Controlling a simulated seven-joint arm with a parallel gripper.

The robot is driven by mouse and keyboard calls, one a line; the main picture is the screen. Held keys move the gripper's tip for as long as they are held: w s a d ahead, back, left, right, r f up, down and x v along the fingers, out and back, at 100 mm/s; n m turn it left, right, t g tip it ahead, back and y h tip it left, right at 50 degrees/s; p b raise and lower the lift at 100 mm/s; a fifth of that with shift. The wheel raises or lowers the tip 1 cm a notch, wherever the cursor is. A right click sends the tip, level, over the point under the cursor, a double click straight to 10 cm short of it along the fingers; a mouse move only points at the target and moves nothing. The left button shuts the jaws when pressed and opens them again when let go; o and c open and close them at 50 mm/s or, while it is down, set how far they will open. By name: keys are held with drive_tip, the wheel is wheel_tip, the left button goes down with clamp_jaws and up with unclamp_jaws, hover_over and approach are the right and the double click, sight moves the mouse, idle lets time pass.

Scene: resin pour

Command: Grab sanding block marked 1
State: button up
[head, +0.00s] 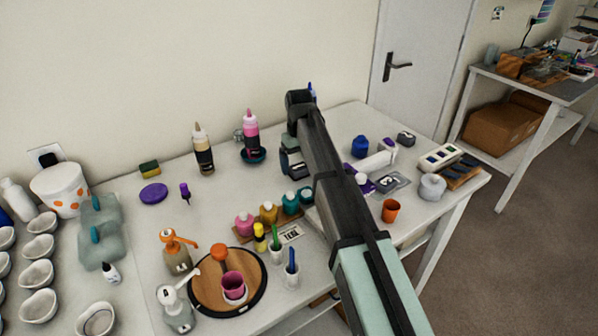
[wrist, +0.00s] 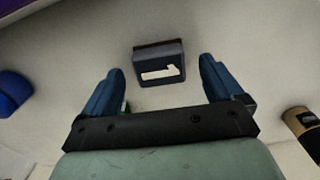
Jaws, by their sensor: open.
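The sanding block marked 1 (wrist: 158,56) is a dark block with a white label in the wrist view. It lies on the pale table, beyond and between the two blue fingers of my gripper (wrist: 161,70). The fingers are spread wide, with a gap on each side of the block, and nothing is held. In the head view my arm hides much of this spot; a small dark block (head: 296,169) shows just below the gripper end and seems to be the same one.
A pink-filled bottle (head: 251,132) and a cream-and-black bottle (head: 203,150) stand to the left. Several small jars (head: 268,212) stand nearer the front.

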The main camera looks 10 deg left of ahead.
wheel_tip(320, 180, down, 2)
drive_tip(key=shift+f, duration=0.1)
drive_tip(key=c, duration=1.1)
